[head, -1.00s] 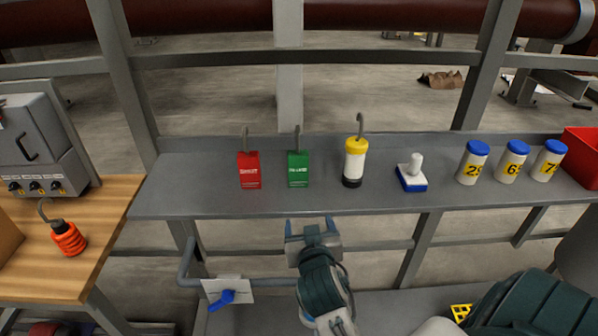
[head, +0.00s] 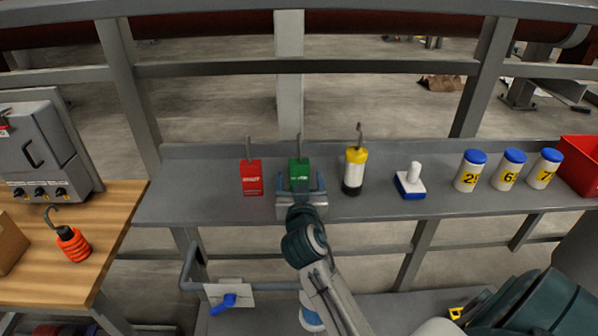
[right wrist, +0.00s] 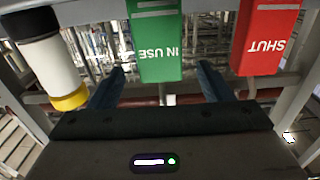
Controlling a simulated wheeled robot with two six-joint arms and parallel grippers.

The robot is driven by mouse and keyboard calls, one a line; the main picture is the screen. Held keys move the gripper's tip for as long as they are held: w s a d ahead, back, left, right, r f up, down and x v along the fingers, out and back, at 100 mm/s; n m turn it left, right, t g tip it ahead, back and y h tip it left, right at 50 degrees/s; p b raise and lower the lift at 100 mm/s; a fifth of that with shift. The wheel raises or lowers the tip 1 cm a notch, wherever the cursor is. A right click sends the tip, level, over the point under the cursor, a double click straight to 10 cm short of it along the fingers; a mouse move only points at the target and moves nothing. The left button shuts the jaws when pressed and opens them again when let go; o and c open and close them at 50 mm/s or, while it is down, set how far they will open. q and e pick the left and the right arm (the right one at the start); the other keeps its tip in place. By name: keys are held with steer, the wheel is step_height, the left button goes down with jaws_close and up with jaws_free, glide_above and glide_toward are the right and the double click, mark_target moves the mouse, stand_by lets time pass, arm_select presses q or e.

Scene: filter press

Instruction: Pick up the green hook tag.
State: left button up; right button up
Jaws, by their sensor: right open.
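The green hook tag (head: 298,170) stands on the grey shelf with its metal hook pointing up. My right gripper (head: 300,183) is open, with its fingers at the front of the tag, one toward each side; the lower part of the tag is hidden behind the gripper in the head view. In the right wrist view the green tag (right wrist: 155,40) appears upside down, reading "IN USE", in the gap between the two blue fingers (right wrist: 162,85). I cannot tell whether the fingers touch it. My left gripper is not in view.
A red "SHUT" tag (head: 252,178) stands close on the left. A yellow, white and black hooked cylinder (head: 354,171) stands on the right, then a blue-and-white stamp-like block (head: 410,182) and white jars (head: 470,171). The shelf (head: 200,205) has a back rail.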

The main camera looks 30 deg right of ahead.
mark_target(299, 172)
steer(key=x, duration=0.3)
steer(key=shift+w+d+p, duration=0.15)
steer(key=shift+w+p, duration=0.05)
steer(key=shift+p, duration=0.15)
steer(key=shift+s, duration=0.1)
steer(key=shift+c, duration=0.6)
steer(key=c, duration=1)
steer(key=shift+r, duration=0.15)
